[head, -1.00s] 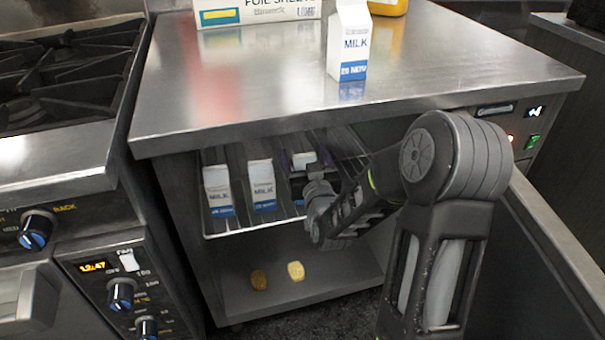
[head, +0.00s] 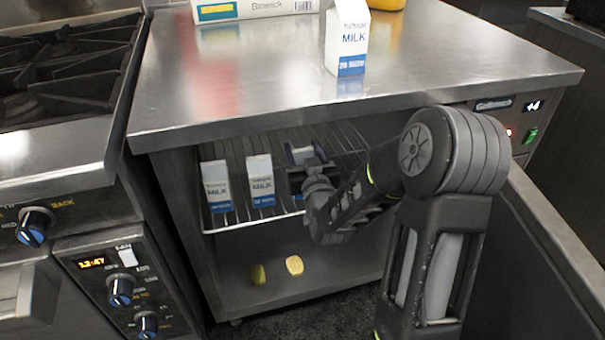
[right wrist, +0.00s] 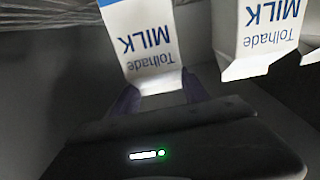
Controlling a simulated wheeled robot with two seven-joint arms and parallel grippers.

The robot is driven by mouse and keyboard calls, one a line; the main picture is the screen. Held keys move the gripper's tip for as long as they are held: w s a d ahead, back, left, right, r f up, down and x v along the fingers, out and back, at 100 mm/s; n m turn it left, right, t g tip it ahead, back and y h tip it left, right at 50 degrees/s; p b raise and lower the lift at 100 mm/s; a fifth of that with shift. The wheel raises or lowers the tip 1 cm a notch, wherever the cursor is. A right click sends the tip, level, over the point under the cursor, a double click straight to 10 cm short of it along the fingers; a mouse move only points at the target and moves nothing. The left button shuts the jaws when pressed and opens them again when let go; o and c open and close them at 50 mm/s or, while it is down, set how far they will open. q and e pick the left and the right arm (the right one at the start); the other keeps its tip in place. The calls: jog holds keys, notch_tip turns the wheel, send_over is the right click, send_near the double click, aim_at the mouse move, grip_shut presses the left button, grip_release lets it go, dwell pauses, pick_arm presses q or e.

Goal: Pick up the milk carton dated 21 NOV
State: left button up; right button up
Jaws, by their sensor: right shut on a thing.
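My right gripper (head: 304,155) reaches into the open cabinet under the counter and is shut on a white milk carton (right wrist: 150,45), near its peaked top. The right wrist view shows this carton upside down between the fingertips; its date is out of frame. In the head view the gripper and arm hide most of it. Two more milk cartons, one at left (head: 216,186) and one in the middle (head: 261,181), stand upright on the wire shelf; their blue date bands are too small to read. Another milk carton (head: 346,40) stands on the counter, its date blurred. My left gripper is out of view.
The steel counter top (head: 230,95) overhangs the wire shelf (head: 240,222). A neighbouring carton (right wrist: 262,35) stands close beside the held one. Two small yellowish items (head: 294,265) lie on the cabinet floor. A stove (head: 60,90) stands at left. A box (head: 250,8) lies at the counter's back.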

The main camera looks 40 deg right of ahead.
grip_shut()
jog(key=shift+r, duration=0.1)
dwell(0.3)
notch_tip(320, 180, up, 10)
jog(key=p, duration=0.3)
dwell(0.7)
